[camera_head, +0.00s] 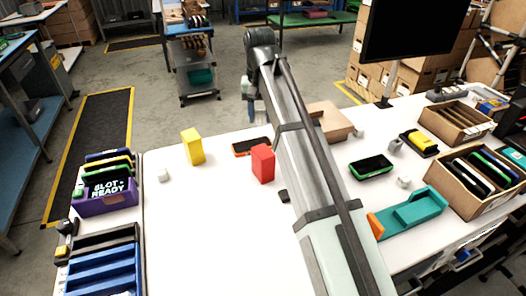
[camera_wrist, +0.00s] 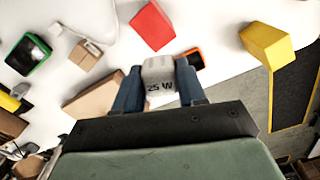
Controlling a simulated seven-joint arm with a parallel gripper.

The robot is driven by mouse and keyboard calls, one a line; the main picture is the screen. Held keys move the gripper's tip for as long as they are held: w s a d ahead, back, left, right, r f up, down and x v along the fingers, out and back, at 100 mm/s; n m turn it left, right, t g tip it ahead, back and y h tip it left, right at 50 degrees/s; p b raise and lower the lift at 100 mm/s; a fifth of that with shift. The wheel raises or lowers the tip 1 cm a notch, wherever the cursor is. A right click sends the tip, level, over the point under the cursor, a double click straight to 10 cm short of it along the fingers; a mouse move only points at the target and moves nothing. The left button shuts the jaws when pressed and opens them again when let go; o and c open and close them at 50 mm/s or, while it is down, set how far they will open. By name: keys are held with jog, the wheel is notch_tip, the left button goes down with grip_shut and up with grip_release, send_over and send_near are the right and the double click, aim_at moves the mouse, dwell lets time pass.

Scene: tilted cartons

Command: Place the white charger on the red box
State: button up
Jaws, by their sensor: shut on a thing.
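The white charger (camera_wrist: 158,70), marked "25 W", sits between the two blue fingers of my gripper (camera_wrist: 158,80) in the wrist view, and the gripper is shut on it. In the head view my gripper (camera_head: 257,112) is at the far side of the table, partly hidden by my arm, and the charger cannot be made out there. The red box (camera_head: 262,164) stands upright on the white table, left of my arm. It also shows in the wrist view (camera_wrist: 152,24), above the charger in the picture and apart from it.
An orange-edged phone (camera_head: 252,146) lies behind the red box. A yellow box (camera_head: 193,146) stands to the left. A cardboard box (camera_head: 330,121), a green-edged phone (camera_head: 371,166) and a teal tray (camera_head: 415,212) are right of my arm.

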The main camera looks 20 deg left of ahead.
aim_at(263, 151)
jog(key=shift+s+d+r+n, duration=0.15)
jog(key=shift+d+r+n, duration=0.25)
jog(key=shift+r, duration=0.2)
jog(key=shift+s+d+f+n, duration=0.15)
jog(key=shift+f+n, duration=0.35)
jog(key=shift+f, duration=1.2)
jog(key=shift+s+d+f+n, duration=0.15)
jog(key=shift+f+n, duration=0.35)
jog(key=shift+f, duration=1.2)
jog(key=shift+s+d+f+n, duration=0.15)
jog(key=shift+f+n, duration=0.35)
jog(key=shift+f, duration=1.2)
jog(key=o, duration=1.1)
jog(key=shift+a+f, duration=0.1)
jog(key=shift+f, duration=0.05)
jog(key=shift+r, duration=3.95)
